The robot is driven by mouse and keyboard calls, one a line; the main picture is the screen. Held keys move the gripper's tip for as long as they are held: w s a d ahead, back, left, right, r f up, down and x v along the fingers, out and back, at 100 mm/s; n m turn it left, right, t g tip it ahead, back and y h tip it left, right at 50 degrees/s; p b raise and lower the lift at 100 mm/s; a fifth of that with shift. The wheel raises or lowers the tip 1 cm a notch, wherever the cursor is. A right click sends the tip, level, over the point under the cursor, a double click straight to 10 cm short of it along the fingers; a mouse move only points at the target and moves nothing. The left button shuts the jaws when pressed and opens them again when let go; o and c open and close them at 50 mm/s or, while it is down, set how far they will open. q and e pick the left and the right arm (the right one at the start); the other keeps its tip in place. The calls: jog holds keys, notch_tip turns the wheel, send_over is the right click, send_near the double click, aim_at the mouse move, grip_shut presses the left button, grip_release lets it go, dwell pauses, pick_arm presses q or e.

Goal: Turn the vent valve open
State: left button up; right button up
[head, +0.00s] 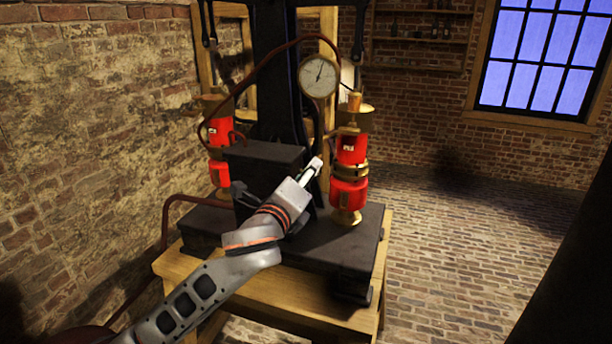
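My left arm comes in from the lower left, and my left gripper (314,166) is at the left side of the right red jar (349,190), in front of the black column. I see its pale finger end, but not whether the fingers are apart or closed. Whether it touches the jar or its fittings cannot be told. The right jar is upright, with brass bands, a brass foot and a brass top fitting (355,103). I cannot pick out the vent valve for certain; the gripper may hide it. My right gripper is not in view.
A second red jar (219,146) stands at the left behind a black block (263,162). A round gauge (318,76) hangs above, with a dark hose arching beside it. All stand on a black base on a wooden table (262,304). The brick floor at right is clear.

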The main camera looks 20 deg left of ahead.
pick_arm(q)
jog(key=shift+n, duration=3.6)
jog(key=o, duration=1.1)
jog(key=s, duration=1.2)
jog(key=shift+a, duration=0.25)
